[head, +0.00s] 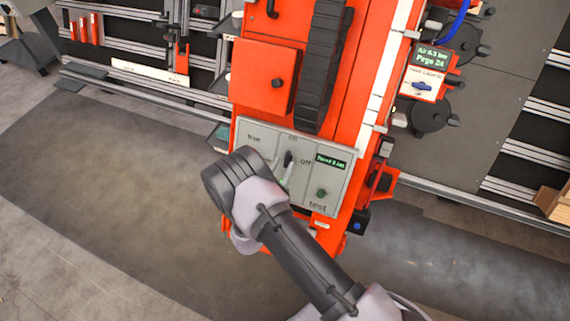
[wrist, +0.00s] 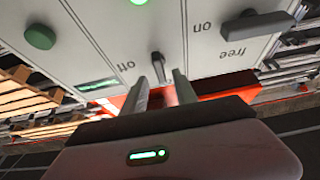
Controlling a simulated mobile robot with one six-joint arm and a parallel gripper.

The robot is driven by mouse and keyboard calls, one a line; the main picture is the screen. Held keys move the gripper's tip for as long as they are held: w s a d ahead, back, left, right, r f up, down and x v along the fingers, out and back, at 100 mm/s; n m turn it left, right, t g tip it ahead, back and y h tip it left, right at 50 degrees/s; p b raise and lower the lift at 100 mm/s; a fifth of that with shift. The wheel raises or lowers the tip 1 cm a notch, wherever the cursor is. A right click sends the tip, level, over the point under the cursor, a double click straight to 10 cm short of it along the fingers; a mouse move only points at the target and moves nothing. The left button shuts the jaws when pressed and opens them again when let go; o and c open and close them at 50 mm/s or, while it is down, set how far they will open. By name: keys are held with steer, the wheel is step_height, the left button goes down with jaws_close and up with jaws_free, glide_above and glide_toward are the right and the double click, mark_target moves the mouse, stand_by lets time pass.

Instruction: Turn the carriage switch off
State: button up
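The carriage switch is a dark lever (head: 288,158) on the grey control panel (head: 300,200) in the head view, with "off" printed to its right. In the wrist view the panel is upside down, and the lever (wrist: 157,62) stands between the "off" and "on" labels. Its tip points toward the panel's upper edge; I cannot tell clearly which position it is set to. My gripper (wrist: 160,82) is open, its two fingers reaching toward the panel on either side of the lever. Contact is not clear. In the head view my arm hides part of the panel's left side.
Another dark handle (wrist: 257,24) sits near the "free" label. A green button (head: 321,193) marked "test" and a small green display (head: 330,162) lie to the right of the switch. A red box (head: 262,76) juts out above the panel. Open floor (head: 110,170) lies left.

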mark_target(287, 159)
steer(key=shift+x, duration=1.25)
steer(key=shift+a, duration=0.1)
jaws_close()
steer(key=shift+n, duration=0.3)
steer(key=n+y, duration=0.1)
steer(key=n, duration=0.2)
steer(key=n+y+p, duration=0.1)
steer(key=n+y, duration=0.1)
steer(key=n, duration=0.1)
steer(key=shift+r, duration=0.1)
steer(key=n+y+p, duration=0.1)
steer(key=n+y, duration=0.2)
steer(key=n, duration=0.2)
steer(key=shift+n+g+p, duration=0.3)
steer(key=shift+n+p, duration=0.05)
steer(key=shift+n, duration=0.05)
steer(key=n+g+y+p, duration=0.1)
steer(key=n, duration=0.2)
steer(key=n+g+y+p, duration=0.1)
steer(key=n, duration=0.1)
steer(key=shift+n, duration=0.4)
steer(key=shift+n+g+y+p, duration=0.4)
steer(key=shift+n+g+p, duration=0.3)
steer(key=shift+n, duration=0.8)
steer(key=shift+f, duration=0.2)
